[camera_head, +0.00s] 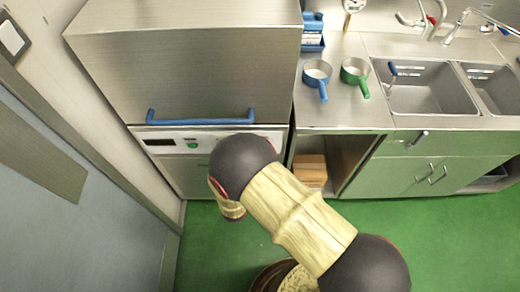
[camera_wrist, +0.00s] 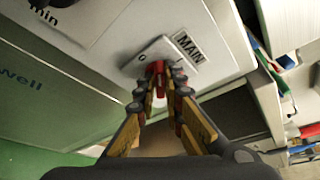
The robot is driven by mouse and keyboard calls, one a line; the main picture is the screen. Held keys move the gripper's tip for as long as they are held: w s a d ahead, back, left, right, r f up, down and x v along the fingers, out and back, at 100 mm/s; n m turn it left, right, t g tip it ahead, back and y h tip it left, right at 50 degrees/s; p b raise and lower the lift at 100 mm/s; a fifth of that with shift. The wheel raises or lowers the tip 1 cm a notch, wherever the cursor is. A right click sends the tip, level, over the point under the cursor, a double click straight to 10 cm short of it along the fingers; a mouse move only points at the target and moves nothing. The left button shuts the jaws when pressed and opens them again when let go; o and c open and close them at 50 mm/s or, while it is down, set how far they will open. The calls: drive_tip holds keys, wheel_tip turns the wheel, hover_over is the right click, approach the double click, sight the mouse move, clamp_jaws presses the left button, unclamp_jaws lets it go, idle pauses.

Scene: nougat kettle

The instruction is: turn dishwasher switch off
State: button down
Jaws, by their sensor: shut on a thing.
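The dishwasher (camera_head: 185,70) is a steel hood machine with a blue handle (camera_head: 200,117) and a white control strip (camera_head: 168,142) at its front. In the wrist view, the dishwasher switch (camera_wrist: 157,68) is a red knob on a pale plate marked 0 and I, beside a label reading MAIN (camera_wrist: 189,46). My gripper (camera_wrist: 160,88) has its fingertips closed around the red knob. The fingertips hide part of the knob, so its exact angle is hard to tell. In the head view, my arm hides the gripper and the switch.
A steel counter right of the dishwasher holds a blue pan (camera_head: 317,72), a green pan (camera_head: 355,71) and a sink (camera_head: 430,98). An open shelf below holds a brown box (camera_head: 311,168). A door (camera_head: 70,220) stands at left. Green floor is clear at lower right.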

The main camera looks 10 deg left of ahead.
drive_tip(key=shift+a+f+n+t+h+p, duration=0.2)
drive_tip(key=shift+n+t, duration=0.25)
drive_tip(key=shift+n, duration=0.6)
drive_tip(key=shift+d+f+n+t+h+p, duration=0.1)
drive_tip(key=shift+n+t+h+p, duration=0.25)
drive_tip(key=shift+n, duration=0.65)
drive_tip(key=shift+a+f+n+t+h+p, duration=0.15)
drive_tip(key=shift+n+t, duration=0.35)
drive_tip(key=shift+n, duration=0.55)
drive_tip(key=c, duration=1.9)
unclamp_jaws()
drive_tip(key=shift+s, duration=0.15)
drive_tip(key=s+a, duration=0.1)
drive_tip(key=s, duration=1)
drive_tip(key=shift+s+a, duration=0.35)
drive_tip(key=shift+a, duration=0.05)
